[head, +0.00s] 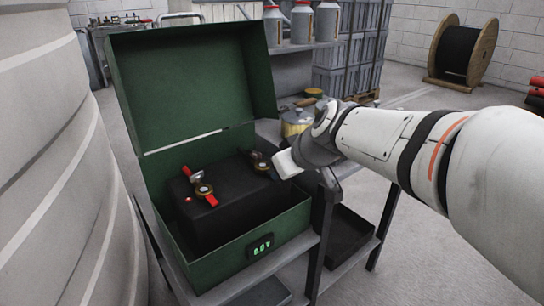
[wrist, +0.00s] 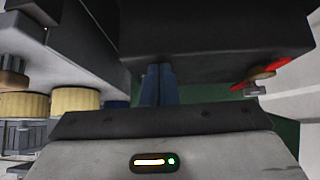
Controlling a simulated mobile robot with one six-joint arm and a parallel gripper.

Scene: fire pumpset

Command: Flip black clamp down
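The black clamp (head: 258,161) is on the far right part of the black battery (head: 230,205), inside the open green box (head: 216,262). It has a brass-coloured round part and a dark handle, partly hard to make out. My gripper (head: 275,174) is just right of the clamp, close to it; I cannot tell whether they touch. In the wrist view my two blue-grey fingers (wrist: 158,84) are together, with nothing visible between them. The black clamp cannot be made out there. The red clamp (head: 204,188) is on the battery's left part and shows at right in the wrist view (wrist: 265,75).
The box lid (head: 190,85) stands open behind the battery. The box rests on a metal cart (head: 318,240). A large pale ribbed tank (head: 60,190) is close on the left. Jugs (head: 302,22) stand on a shelf behind.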

